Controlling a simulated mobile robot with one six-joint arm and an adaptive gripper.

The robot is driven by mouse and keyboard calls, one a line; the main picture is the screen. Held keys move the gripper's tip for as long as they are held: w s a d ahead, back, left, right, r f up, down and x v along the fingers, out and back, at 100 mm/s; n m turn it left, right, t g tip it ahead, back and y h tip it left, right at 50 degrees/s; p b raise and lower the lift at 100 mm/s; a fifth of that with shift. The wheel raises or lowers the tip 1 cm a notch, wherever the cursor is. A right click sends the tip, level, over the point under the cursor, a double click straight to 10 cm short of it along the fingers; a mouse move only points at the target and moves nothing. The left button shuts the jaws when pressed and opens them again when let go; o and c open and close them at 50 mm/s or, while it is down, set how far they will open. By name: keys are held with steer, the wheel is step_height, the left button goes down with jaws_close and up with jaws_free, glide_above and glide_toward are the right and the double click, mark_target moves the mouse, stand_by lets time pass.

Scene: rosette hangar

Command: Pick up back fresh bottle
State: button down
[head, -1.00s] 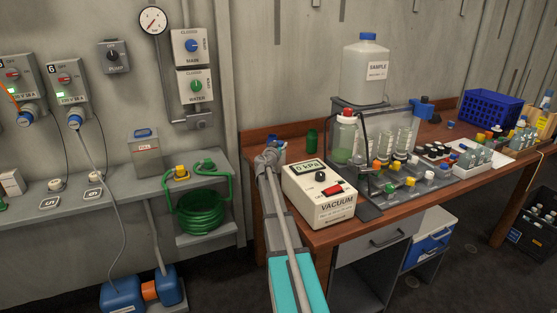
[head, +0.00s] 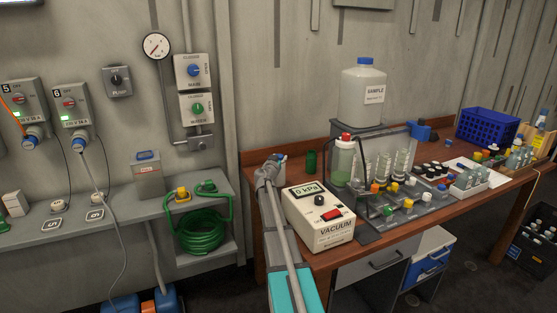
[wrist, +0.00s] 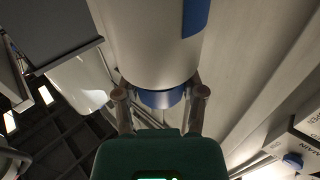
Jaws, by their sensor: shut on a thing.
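My gripper (wrist: 160,102) is shut in the wrist view, its two fingers on either side of the blue cap (wrist: 158,98) of a pale bottle (wrist: 150,45). The bottle's wide body fills the top middle of that view and has a blue patch at its upper right. In the head view my gripper is at the left end of the brown bench, behind the vacuum unit. My arm hides most of it and of the bottle there. I cannot tell from the frames whether this is the back fresh bottle.
The vacuum unit (head: 320,217) stands right beside my arm. A blue crate (head: 488,125) stands farther right. A green hose coil (head: 203,230) sits on the left shelf.

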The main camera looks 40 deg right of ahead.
steer(key=shift+r+p, duration=2.45)
steer(key=shift+r, duration=0.6)
